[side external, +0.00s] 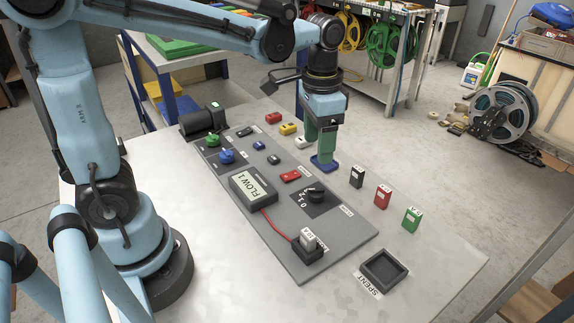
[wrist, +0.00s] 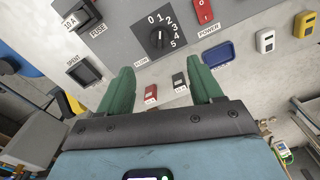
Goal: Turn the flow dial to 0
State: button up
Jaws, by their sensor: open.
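The flow dial (side external: 316,194) is a black knob on a dark square plate, set in the grey panel (side external: 280,225). In the wrist view the dial (wrist: 158,39) has the numbers 0 to 5 around part of it; its exact pointing is too small to tell. The display (side external: 253,188) reads "FLOW 1". My gripper (side external: 322,152) points down above the table behind the dial, apart from it. In the wrist view my gripper's green fingers (wrist: 162,78) are spread wide with nothing between them, and the dial lies beyond the fingertips.
A blue tray (wrist: 217,54) lies close to my gripper. Black (side external: 357,176), red (side external: 383,195) and green (side external: 411,218) blocks stand right of the panel. A fuse holder (side external: 308,246) and SPENT tray (side external: 384,267) are nearer the front. A red power switch (side external: 290,176) is near the dial.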

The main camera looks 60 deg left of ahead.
aim_at(316, 189)
notch_tip(316, 189, down, 12)
jog(key=shift+w+f, duration=0.1)
jog(key=shift+f, duration=0.05)
dwell(0.7)
jog(key=c, duration=1.1)
jog(key=shift+o, duration=0.2)
jog(key=shift+n, duration=2.9)
